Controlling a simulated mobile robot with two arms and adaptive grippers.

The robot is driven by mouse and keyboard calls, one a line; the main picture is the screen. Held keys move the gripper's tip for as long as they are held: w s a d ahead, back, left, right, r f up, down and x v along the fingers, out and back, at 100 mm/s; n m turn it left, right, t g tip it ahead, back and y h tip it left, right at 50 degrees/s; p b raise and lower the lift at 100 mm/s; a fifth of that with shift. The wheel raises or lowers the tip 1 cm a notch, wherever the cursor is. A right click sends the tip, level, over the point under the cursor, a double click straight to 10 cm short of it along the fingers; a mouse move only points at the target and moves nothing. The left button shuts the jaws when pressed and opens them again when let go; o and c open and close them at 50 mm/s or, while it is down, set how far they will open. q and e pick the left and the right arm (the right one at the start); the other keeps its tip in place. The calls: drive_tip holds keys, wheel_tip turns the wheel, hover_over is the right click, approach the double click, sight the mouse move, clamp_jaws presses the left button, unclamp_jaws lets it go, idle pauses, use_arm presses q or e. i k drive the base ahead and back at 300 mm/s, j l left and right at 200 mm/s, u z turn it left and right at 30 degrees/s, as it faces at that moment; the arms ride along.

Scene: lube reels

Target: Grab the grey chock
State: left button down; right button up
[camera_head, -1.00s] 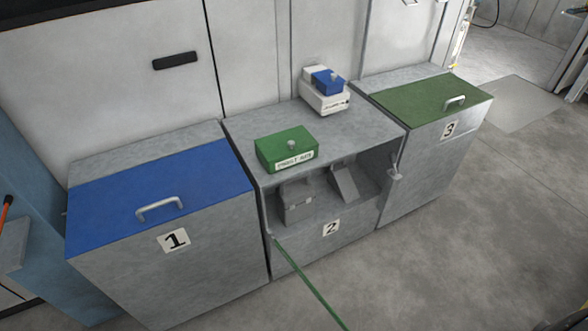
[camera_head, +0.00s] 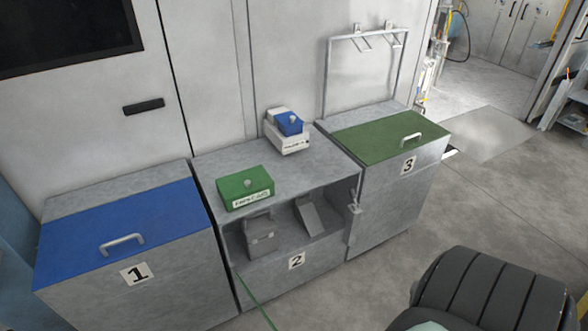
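A grey wedge-shaped piece (camera_head: 308,216), which looks like the grey chock, stands in the open compartment of the middle cabinet (camera_head: 270,275), numbered 2. Its sloped face points toward the front right. A grey box-like piece (camera_head: 262,236) with a handle-like top stands to its left in the same compartment. Neither of my grippers shows in the head view.
A green box (camera_head: 246,187) and a white and blue box (camera_head: 289,130) stand on cabinet 2. Blue-lidded cabinet 1 (camera_head: 128,235) and green-lidded cabinet 3 (camera_head: 385,137) flank it. A green strap-like line (camera_head: 257,303) runs from its front. A black padded object (camera_head: 490,300) fills the lower right.

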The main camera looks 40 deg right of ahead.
sight(306, 212)
drive_tip(key=i+l+u, duration=0.1)
drive_tip(key=l+u, duration=0.15)
drive_tip(key=l, duration=0.7)
drive_tip(key=l+u, duration=0.25)
drive_tip(key=l, duration=0.7)
drive_tip(key=k+l+u, duration=0.1)
drive_tip(key=l+u, duration=0.2)
drive_tip(key=l, duration=0.6)
drive_tip(key=l+z, duration=0.1)
drive_tip(key=l, duration=0.2)
drive_tip(key=i+l+z, duration=0.15)
drive_tip(key=l, duration=0.15)
drive_tip(key=k, duration=0.05)
